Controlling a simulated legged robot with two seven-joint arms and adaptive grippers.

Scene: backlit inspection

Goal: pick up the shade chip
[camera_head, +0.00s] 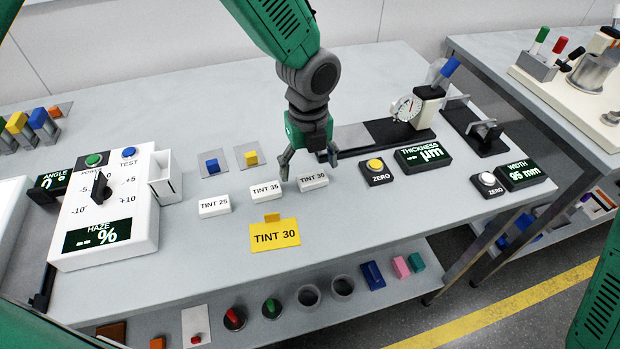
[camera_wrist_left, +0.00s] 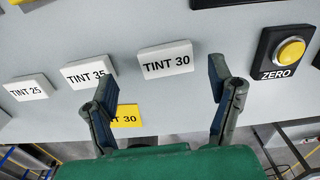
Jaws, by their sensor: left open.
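Three white lettered blocks lie in a row on the grey bench, and I take these as the shade chips: TINT 25 (camera_head: 214,205), TINT 35 (camera_head: 266,190) and TINT 30 (camera_head: 312,182). A yellow card (camera_head: 275,235) reading TINT 30, with an orange tab, stands in front of them. My left gripper (camera_head: 309,160) is open and empty, pointing down close behind and above the white TINT 30 block. In the left wrist view, the TINT 30 block (camera_wrist_left: 166,58) shows between the spread fingers (camera_wrist_left: 160,80), apart from both. My right gripper is not in view.
A haze meter (camera_head: 107,210) stands at the left. Blue (camera_head: 212,167) and yellow (camera_head: 251,158) small blocks sit on plates behind the chips. The yellow ZERO button (camera_head: 376,165) and thickness display (camera_head: 423,156) stand right of TINT 30. The bench's front is mostly clear.

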